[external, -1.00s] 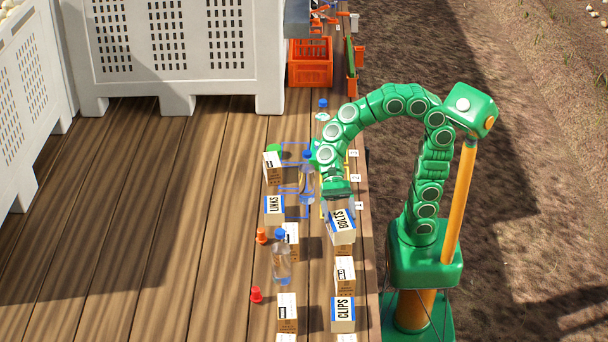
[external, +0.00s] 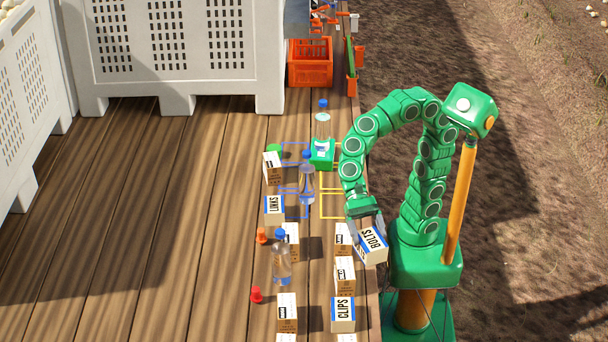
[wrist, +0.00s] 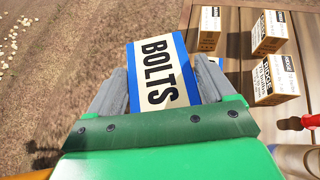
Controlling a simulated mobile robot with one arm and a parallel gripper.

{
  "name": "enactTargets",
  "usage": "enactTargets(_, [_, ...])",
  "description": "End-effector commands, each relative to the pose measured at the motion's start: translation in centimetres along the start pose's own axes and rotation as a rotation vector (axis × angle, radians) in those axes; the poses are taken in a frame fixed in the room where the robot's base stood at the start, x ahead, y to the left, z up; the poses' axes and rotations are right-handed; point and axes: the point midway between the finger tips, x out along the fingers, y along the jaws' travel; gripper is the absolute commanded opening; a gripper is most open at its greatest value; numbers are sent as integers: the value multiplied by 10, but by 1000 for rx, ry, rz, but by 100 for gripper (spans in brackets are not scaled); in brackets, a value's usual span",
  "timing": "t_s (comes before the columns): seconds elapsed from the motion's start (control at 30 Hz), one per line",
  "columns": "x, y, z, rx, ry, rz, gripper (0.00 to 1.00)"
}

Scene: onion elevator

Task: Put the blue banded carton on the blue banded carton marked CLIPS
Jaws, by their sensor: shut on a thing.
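My gripper (external: 364,226) is shut on a white carton with blue bands marked BOLTS (external: 373,245). It holds the carton tilted, just off the right edge of the wooden deck in the external view. In the wrist view the BOLTS carton (wrist: 161,73) sits between the two grey fingers (wrist: 160,92). The blue banded carton marked CLIPS (external: 343,314) stands on the deck near the bottom of the external view, below and left of my gripper. Its top looks bare. I cannot pick out CLIPS in the wrist view.
Brown cartons (external: 345,275) stand just behind CLIPS. A LINKS carton (external: 274,209), clear bottles (external: 282,262) and red pieces (external: 257,295) stand to the left. A green block (external: 322,152) with a bottle stands farther back. The deck's left side is open.

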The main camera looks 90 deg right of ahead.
Motion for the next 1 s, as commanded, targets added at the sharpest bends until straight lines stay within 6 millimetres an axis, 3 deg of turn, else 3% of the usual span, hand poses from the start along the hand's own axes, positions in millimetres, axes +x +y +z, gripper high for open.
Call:
enactTargets(0.17, [8, -4, 2, -1, 0, 4, 34])
enactTargets(0.87, [70, -72, -8, 0, 1, 5, 34])
enactTargets(1.0, [84, -82, -18, 1, -1, 5, 34])
